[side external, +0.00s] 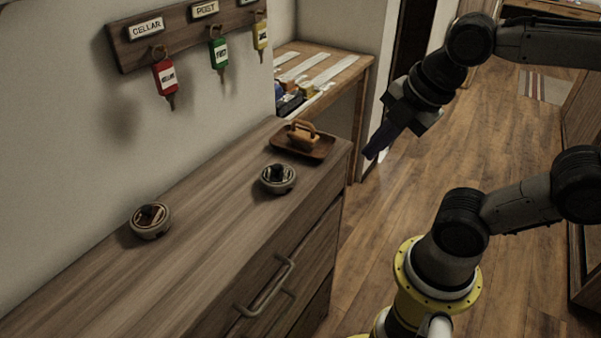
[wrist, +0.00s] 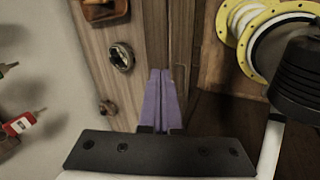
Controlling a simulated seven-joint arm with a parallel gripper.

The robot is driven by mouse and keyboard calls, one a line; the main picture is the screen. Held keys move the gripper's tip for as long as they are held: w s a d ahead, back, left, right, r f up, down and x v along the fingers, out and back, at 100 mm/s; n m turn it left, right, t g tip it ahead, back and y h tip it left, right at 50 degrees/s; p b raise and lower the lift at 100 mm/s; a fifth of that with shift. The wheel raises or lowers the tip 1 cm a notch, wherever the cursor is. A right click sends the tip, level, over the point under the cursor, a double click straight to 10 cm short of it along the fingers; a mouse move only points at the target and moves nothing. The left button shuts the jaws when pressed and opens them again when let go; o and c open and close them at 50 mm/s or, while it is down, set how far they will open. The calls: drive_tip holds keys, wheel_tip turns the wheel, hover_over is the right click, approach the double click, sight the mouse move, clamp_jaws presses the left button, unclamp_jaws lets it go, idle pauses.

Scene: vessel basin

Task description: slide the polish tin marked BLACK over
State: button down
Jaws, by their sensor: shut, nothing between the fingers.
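Two round tins sit apart on top of the wooden dresser. The nearer-to-tray tin (side external: 278,180) is close to the dresser's front edge, and the other tin (side external: 150,221) is farther left, toward the wall side. Markings on both are too small to read, so I cannot tell which says BLACK. My gripper (side external: 371,154) is in the air off the dresser's right end, apart from both tins. Its purple fingers (wrist: 163,74) are shut and empty.
A wooden tray (side external: 324,154) with a brush (side external: 303,137) stands at the dresser's right end. A wall rack (side external: 180,30) holds red, green and yellow key tags above. The dresser top (side external: 215,212) between the tins is clear.

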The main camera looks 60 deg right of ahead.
sight(278, 180)
drive_tip(key=w+a+n+g, duration=0.25)
drive_tip(key=w+n, duration=0.35)
drive_tip(key=n, duration=1.4)
drive_tip(key=w+f, duration=0.2)
drive_tip(key=f, duration=0.1)
drive_tip(key=w+f, duration=0.2)
drive_tip(key=f, duration=0.1)
drive_tip(key=w+f, duration=0.1)
drive_tip(key=f, duration=0.2)
drive_tip(key=shift+w+a+f, duration=0.35)
drive_tip(key=shift+w+f, duration=0.05)
drive_tip(key=shift+w, duration=0.45)
drive_tip(key=w, duration=1)
drive_tip(key=shift+w+a, duration=0.1)
drive_tip(key=shift+w, duration=0.1)
drive_tip(key=shift+s, duration=0.1)
